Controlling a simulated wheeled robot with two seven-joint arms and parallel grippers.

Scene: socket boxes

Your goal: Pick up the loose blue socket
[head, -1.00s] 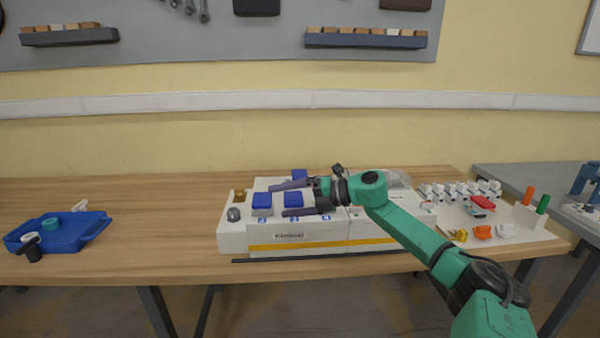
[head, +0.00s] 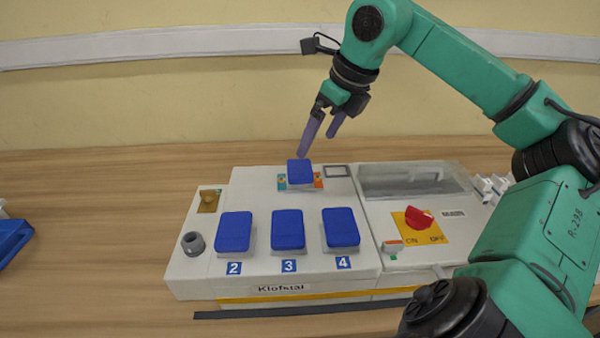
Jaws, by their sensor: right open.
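Three blue-lidded sockets stand in a row on the white panel box (head: 210,272), above labels 2 (head: 234,232), 3 (head: 288,230) and 4 (head: 341,228). A smaller-looking blue socket (head: 300,172) sits apart behind them, over a patch with orange and teal at its sides. Which one is loose cannot be told by fit alone; the back one stands apart from the numbered row. My right gripper (head: 318,144) is open and empty, fingers pointing down just above and behind the back socket. Contact with it is not clear. My left gripper is not in view.
A red rotary switch (head: 419,217) on a yellow plate and a clear-covered recess (head: 412,180) are on the panel's right. A grey round knob (head: 193,243) is at its left. A blue tray (head: 12,240) lies far left. The wooden table (head: 110,220) between is clear.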

